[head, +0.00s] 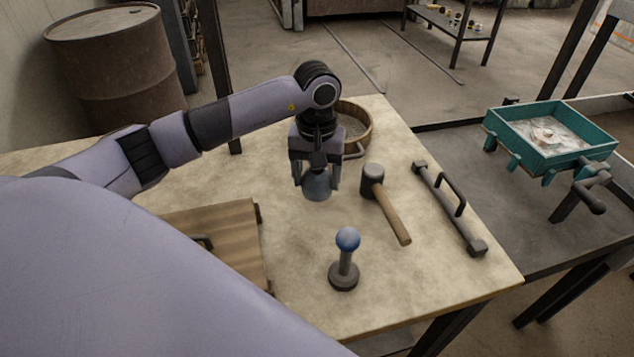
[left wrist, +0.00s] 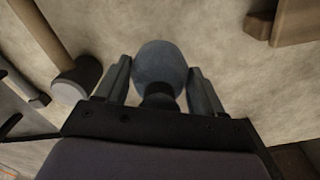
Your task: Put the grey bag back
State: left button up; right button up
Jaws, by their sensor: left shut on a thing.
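The grey bag (head: 317,187) is a small blue-grey rounded thing at the middle of the table. My left gripper (head: 316,178) points down over it and is shut on it. In the left wrist view the bag (left wrist: 160,68) sits between the two fingers of my left gripper (left wrist: 163,82), with a dark narrow neck towards the gripper. Its underside is hidden, so I cannot tell whether it touches the table. My right gripper is not in view.
A mallet (head: 389,206) and a dark bar with a handle (head: 447,208) lie right of the bag. A blue-knobbed stand (head: 345,258) is in front. A round sieve (head: 366,129) is behind, partly hidden. A wooden board (head: 228,228) lies left. A teal box (head: 580,159) stands on the side table.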

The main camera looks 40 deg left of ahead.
pick_arm(q)
jog(key=shift+f, duration=1.3)
jog(key=shift+f, duration=0.2)
jog(key=o, duration=1.1)
jog(key=shift+c, duration=0.2)
jog(key=shift+r, duration=0.1)
notch_tip(320, 180, up, 12)
jog(key=shift+r+b, duration=0.15)
jog(key=shift+b, duration=0.35)
